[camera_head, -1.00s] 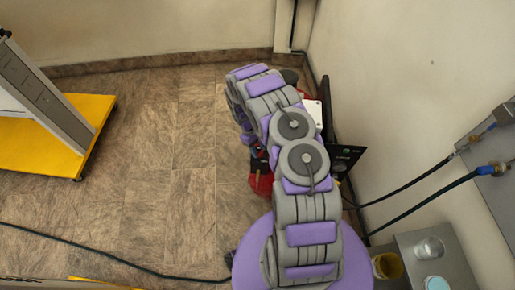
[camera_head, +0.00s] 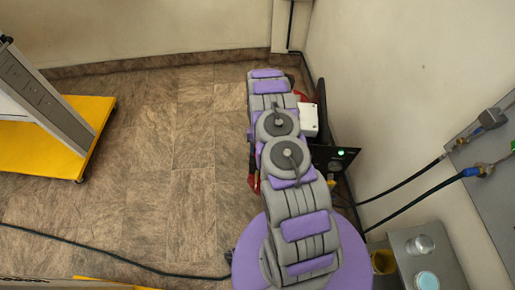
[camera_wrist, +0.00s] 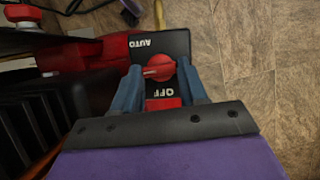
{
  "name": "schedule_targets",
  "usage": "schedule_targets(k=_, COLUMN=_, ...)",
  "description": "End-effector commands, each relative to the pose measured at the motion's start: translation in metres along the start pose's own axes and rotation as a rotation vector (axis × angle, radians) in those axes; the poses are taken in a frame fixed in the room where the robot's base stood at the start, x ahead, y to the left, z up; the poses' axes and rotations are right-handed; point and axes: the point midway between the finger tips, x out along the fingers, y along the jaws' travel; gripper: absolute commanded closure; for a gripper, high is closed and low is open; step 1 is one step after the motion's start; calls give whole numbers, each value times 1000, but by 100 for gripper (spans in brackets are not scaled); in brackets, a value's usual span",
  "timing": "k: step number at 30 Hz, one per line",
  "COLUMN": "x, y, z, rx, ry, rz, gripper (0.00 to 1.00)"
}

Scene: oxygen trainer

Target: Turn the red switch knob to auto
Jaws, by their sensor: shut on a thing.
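The red switch knob (camera_wrist: 160,68) sits on a black plate (camera_wrist: 177,42) in the wrist view. The plate carries an upside-down "AUTO" label at its upper left and an "OFF" label below the knob. A pale ridge runs roughly sideways across the knob. My gripper (camera_wrist: 159,66) has a blue finger on each side of the knob and is shut on it. In the head view my arm hides the knob and the gripper.
A red body (camera_wrist: 95,55) lies left of the plate, with dark ribbed parts below it. In the head view a black panel with a green light (camera_head: 340,153) and a white box (camera_head: 308,119) stand right of my arm.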

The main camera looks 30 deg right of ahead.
Motion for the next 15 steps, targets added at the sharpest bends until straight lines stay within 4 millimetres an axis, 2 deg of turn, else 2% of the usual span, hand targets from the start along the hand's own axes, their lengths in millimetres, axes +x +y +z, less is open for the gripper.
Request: schedule_targets(k=15, x=-1, y=0, z=-1, rx=83, ry=4, rz=-36, gripper=88)
